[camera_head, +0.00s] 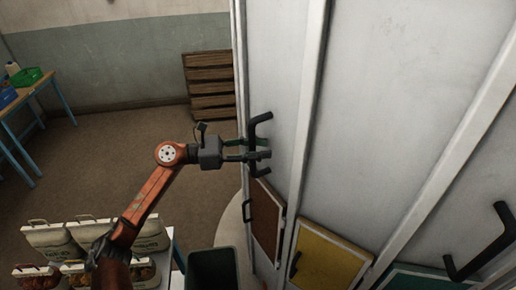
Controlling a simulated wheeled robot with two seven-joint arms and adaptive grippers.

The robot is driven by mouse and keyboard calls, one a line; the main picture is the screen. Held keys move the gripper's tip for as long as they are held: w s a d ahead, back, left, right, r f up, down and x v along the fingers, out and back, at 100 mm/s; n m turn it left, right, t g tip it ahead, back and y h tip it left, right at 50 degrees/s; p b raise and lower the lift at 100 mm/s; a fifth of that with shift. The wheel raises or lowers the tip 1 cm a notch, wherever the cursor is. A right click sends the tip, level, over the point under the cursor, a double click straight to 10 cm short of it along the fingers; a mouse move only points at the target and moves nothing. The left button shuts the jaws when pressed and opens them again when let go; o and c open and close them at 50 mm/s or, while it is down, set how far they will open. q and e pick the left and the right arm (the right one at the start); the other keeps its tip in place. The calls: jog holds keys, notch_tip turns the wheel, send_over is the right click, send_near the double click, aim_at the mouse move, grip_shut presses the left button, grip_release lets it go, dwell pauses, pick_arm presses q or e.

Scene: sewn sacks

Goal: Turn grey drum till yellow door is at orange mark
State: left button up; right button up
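The grey drum (385,85) fills the right half of the view, with pale panels, upright ribs and black bar handles. Its yellow door (328,264) is low on the drum, between a brown-orange door (266,222) and a teal door (418,280). I cannot make out an orange mark. My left gripper (258,149) is at a black handle (262,118) on the drum's left part, its fingers overlapping the handle's bar. Whether they are closed on it is not clear. My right gripper is out of view.
A larger black handle (487,245) sticks out at the lower right. A dark bin (212,270) stands below my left arm. Sacks (88,234) and trays of produce lie at the lower left. Wooden crates (210,85) and a blue table (22,98) stand farther back; the floor between is clear.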

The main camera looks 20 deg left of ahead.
pick_arm(q)
jog(key=a, duration=0.2)
jog(key=shift+a+f, duration=0.25)
jog(key=shift+a, duration=0.1)
jog(key=shift+a+f, duration=0.1)
jog(key=shift+a, duration=0.2)
jog(key=v, duration=1.1)
jog(key=shift+s+a, duration=0.2)
jog(key=shift+a, duration=0.15)
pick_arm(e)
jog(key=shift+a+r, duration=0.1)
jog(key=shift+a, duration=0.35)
pick_arm(q)
jog(key=shift+d+f, duration=0.1)
